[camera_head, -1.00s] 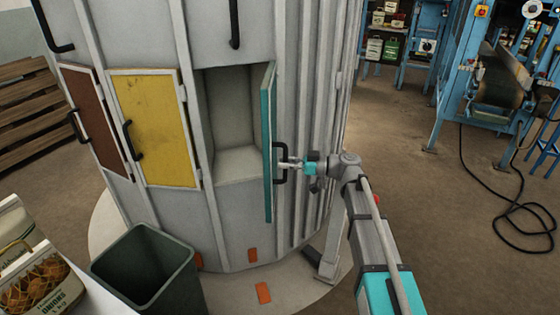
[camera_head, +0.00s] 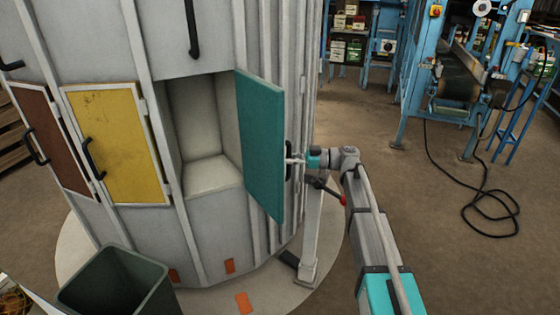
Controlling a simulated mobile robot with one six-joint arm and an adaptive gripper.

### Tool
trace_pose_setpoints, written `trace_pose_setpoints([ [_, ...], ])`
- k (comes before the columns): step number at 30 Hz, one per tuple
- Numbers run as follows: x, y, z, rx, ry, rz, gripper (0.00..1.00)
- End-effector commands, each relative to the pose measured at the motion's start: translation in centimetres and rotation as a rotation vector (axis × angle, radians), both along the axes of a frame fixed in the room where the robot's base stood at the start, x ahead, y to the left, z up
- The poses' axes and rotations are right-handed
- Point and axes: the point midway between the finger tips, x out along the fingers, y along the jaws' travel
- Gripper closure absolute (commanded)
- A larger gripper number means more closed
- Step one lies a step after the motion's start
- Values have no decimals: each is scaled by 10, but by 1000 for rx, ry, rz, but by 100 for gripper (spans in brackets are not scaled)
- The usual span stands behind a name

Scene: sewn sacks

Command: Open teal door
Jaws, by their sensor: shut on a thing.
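The teal door (camera_head: 262,145) stands swung open to the right of its compartment (camera_head: 205,135), with its broad face turned partly toward the camera. The pale compartment behind it looks empty. The door's dark handle (camera_head: 288,160) is on its right edge. My gripper (camera_head: 292,160) is shut on this handle; its fingertips are small in view and partly hidden by the handle. My arm reaches up to it from the lower right.
A yellow door (camera_head: 118,143) and a brown door (camera_head: 48,138) are shut to the left. A dark green bin (camera_head: 118,282) stands in front. A grey post (camera_head: 312,240) stands below my gripper. Blue machinery (camera_head: 440,80) and a cable (camera_head: 485,195) are at right, with open floor between.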

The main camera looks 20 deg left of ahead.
Motion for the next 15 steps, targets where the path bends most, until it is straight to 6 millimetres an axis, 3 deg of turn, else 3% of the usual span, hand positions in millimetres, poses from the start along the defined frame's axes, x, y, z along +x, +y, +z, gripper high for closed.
trace_pose_setpoints([
  [11, 2, 3, -1, -4, -1, -2, 100],
  [12, 2, 3, -1, -4, -1, -2, 71],
  [15, 1, 2, -1, -3, -1, -1, 53],
])
